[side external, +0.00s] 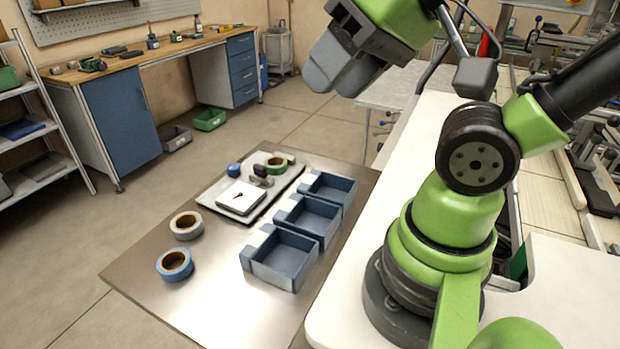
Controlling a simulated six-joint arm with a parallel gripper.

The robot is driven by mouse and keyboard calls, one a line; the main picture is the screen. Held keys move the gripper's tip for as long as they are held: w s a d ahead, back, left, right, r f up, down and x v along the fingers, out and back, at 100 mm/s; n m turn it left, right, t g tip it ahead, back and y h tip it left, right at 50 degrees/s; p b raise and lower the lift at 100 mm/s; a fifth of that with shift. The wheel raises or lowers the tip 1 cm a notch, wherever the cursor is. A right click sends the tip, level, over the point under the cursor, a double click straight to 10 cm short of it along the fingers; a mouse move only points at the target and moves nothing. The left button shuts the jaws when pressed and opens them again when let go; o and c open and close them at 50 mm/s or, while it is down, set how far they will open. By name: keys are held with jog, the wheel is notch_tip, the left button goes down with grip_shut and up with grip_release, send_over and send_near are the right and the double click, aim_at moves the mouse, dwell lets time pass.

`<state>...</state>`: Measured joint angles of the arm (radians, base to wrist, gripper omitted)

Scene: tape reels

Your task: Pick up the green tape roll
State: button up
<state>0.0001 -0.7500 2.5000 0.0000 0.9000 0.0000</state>
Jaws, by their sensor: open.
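My gripper (338,78) is at the top middle of the side external view, high above the table and well apart from the roll. It is open and its grey fingers appear empty, though the gap between them is hard to see from this angle. Nothing hides the roll apart from small dark items (262,174) close in front of it.
The tray also holds a white square block (241,197) and a small blue item (233,170). Three blue bins (284,262) stand along the table's right side. A white tape roll (186,226) and a blue tape roll (174,266) lie at left. The table's front is clear.

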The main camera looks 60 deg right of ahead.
jog(key=shift+o, duration=0.4)
jog(key=o, duration=0.8)
